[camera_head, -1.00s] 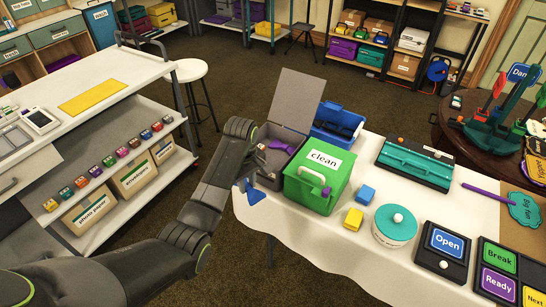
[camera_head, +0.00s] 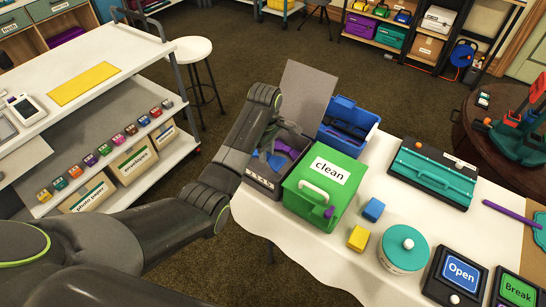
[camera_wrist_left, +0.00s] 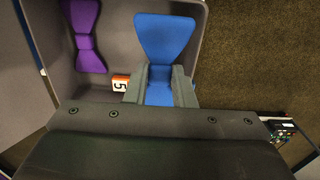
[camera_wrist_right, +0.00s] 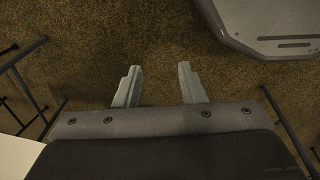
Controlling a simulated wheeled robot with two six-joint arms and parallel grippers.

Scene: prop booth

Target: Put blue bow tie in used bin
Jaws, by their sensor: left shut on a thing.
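The blue bow tie (camera_wrist_left: 167,38) is held in my left gripper (camera_wrist_left: 160,88), which is shut on its lower part. In the head view the bow tie (camera_head: 277,162) shows within the opening of a grey bin (camera_head: 262,184) with its lid raised. The bin's front label is too small to read. In the left wrist view a purple bow tie (camera_wrist_left: 84,35) lies inside the bin, to the left of the blue one. Whether the blue bow tie touches the bin floor is unclear. My right gripper (camera_wrist_right: 155,88) is open and empty above the carpet.
A green box labelled "clean" (camera_head: 305,212) stands right beside the grey bin. The bin's raised lid (camera_head: 305,92) and a blue crate (camera_head: 348,142) are behind. Blue and yellow blocks (camera_head: 358,238) and a teal round tin (camera_head: 402,248) are on the white-covered table.

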